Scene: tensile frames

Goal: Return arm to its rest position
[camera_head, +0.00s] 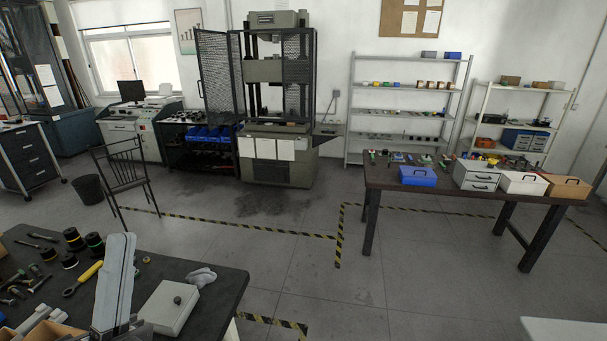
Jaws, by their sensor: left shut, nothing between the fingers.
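My left gripper (120,242) stands up in front of the near dark table (222,290) at the lower left. Its pale grey fingers are together with nothing held between them. It points away from me, between a yellow-handled tool (90,272) and a light grey box with a dark knob (168,308). I cannot tell its height above the table. My right gripper is not in view.
Bolts, black spools and a crumpled grey cloth (200,277) lie on the near table. A testing machine (279,145) stands at the back behind striped floor tape. A second table (385,183) with boxes stands right. Open floor lies between the tables.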

